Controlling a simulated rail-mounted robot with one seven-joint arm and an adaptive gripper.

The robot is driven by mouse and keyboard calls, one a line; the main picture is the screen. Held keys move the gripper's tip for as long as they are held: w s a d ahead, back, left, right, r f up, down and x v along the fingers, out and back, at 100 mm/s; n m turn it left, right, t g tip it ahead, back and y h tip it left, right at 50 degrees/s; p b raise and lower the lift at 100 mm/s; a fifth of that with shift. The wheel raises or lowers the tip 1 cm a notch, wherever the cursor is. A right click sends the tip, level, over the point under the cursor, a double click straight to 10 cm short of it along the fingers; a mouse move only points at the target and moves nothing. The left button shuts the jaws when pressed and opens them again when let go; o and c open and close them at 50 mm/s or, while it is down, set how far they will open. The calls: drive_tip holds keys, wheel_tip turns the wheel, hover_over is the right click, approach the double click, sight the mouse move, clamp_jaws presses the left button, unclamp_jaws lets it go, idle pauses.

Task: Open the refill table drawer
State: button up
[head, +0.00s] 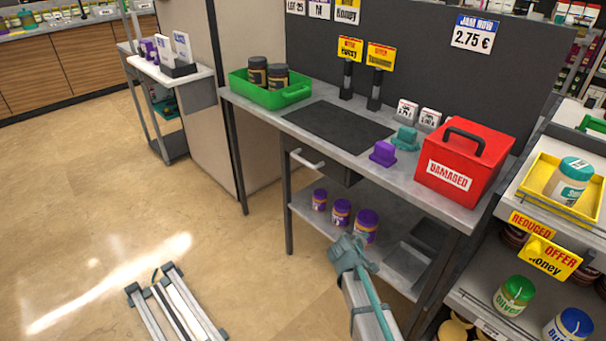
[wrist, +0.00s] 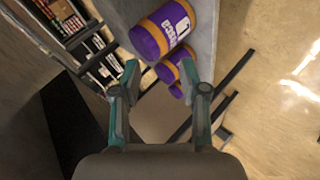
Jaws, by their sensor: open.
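The refill table (head: 408,185) has a grey top and stands in the middle of the head view. Its dark drawer (head: 335,172) is under the top at the left and looks shut. A pale bar handle (head: 307,160) is on the drawer's front. My gripper (wrist: 161,70) is open and empty, with its two teal fingers spread in the wrist view. In the head view, the end of my arm is low in front of the table, below and right of the handle. The handle cannot be made out in the wrist view.
Purple jars (head: 341,212) stand on the lower shelf (head: 302,206); one purple jar (wrist: 162,30) shows beyond my fingers. On top are a green tray (head: 262,97), a dark mat (head: 338,126) and a red box (head: 465,165). The floor (head: 120,200) at left is clear.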

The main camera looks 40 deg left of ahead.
drive_tip(key=a+r+n+t+y+b, duration=0.1)
drive_tip(key=a+r+n+y, duration=0.1)
drive_tip(key=a+r, duration=0.4)
drive_tip(key=a+r+n+t+y+b, duration=0.1)
drive_tip(key=a+r+n+y, duration=0.15)
drive_tip(key=a, duration=0.55)
drive_tip(key=n+y, duration=0.4)
approach(303, 163)
drive_tip(key=a, duration=0.1)
drive_tip(key=shift+t, duration=0.3)
drive_tip(key=x, duration=1)
drive_tip(key=shift+w+f, duration=0.25)
drive_tip(key=shift+w, duration=0.15)
clamp_jaws()
